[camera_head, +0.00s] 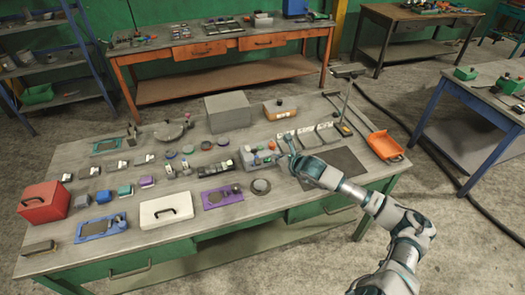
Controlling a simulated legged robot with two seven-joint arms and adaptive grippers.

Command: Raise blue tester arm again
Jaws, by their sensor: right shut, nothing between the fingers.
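My right arm reaches in from the lower right. Its gripper (293,152) is over the worktable, shut and empty, at the right side of a grey tester unit (256,161) with small red and blue parts on top. I cannot tell whether the gripper touches the unit. The blue tester arm is too small to pick out surely, and the gripper may hide part of it. My left gripper is not in view.
The worktable (170,240) is crowded with a red case (43,203), a white case (166,210), a purple plate (211,198), a blue plate (88,229) and small blocks. A dark mat (346,161) and an orange tray (384,145) lie to the right.

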